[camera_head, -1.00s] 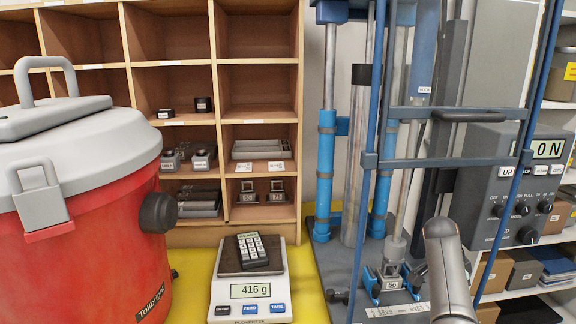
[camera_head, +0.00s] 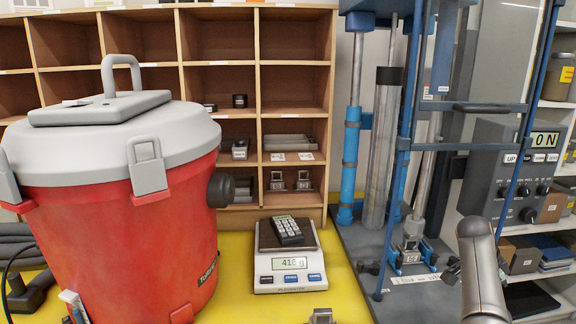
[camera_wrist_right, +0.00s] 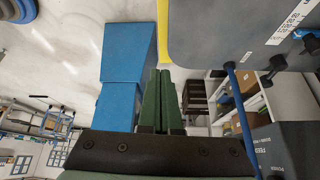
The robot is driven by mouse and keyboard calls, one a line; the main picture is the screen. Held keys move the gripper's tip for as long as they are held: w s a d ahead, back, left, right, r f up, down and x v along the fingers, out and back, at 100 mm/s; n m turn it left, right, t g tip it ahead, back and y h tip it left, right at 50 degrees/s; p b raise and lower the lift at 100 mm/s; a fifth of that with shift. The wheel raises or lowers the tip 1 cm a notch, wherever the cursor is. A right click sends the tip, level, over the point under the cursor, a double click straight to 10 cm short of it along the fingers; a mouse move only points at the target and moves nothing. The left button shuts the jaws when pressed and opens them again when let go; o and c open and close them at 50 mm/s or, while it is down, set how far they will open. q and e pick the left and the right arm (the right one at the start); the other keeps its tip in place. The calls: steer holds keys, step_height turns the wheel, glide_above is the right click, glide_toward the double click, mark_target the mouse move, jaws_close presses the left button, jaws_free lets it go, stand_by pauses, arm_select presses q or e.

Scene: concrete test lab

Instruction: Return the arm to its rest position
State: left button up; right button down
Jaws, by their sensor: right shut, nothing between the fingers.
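My right arm (camera_head: 482,265) rises from the bottom right of the head view, a smooth grey link in front of the blue-framed testing machine. Its gripper cannot be made out clearly there. In the right wrist view the two green fingers of my right gripper (camera_wrist_right: 156,98) are together, with nothing between them. They point past a blue block (camera_wrist_right: 128,55) and away from the dark palm bar. My left gripper is not in view.
A testing machine with a blue guard frame (camera_head: 407,130) and a grey control box (camera_head: 510,195) stands close to the right arm. A red drum (camera_head: 125,250) with a grey lid, a scale reading 416 g (camera_head: 290,282) and a wooden shelf (camera_head: 257,110) are left.

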steer(key=s+d+r+m+g+h, duration=0.1)
steer(key=s+d+r+m, duration=0.15)
steer(key=s+d, duration=0.5)
steer(key=s+d+r+m+g+h, duration=0.1)
steer(key=s+d+r, duration=0.25)
steer(key=d, duration=0.75)
steer(key=s+d+r+m+g+h, duration=0.1)
steer(key=s+d+r, duration=0.1)
steer(key=s+d, duration=0.55)
steer(key=w+a+f+n+t+h, duration=0.2)
steer(key=w+f+n+t+h, duration=0.2)
steer(key=w+f+n+t, duration=0.45)
steer(key=s+a+f+n+t+y, duration=0.1)
steer(key=a+f+n+t+y, duration=0.3)
steer(key=a+f+n, duration=1.1)
steer(key=s+a+f+n+y, duration=0.2)
steer(key=s+a+f+y, duration=0.15)
steer(key=s+a, duration=0.4)
steer(key=s+a+f+n+g+y, duration=0.1)
steer(key=s+a+f+n+y, duration=0.25)
steer(key=a, duration=0.75)
steer(key=s+a+f+n+y, duration=0.1)
steer(key=s+a+f+y, duration=0.25)
steer(key=s+a, duration=0.45)
steer(key=w+a+r+m, duration=0.1)
steer(key=a+m, duration=0.4)
steer(key=a, duration=0.6)
steer(key=shift+w+a+r+t+y, duration=0.15)
steer(key=shift+w+a+t+y, duration=0.15)
steer(key=shift+a+t+y, duration=0.15)
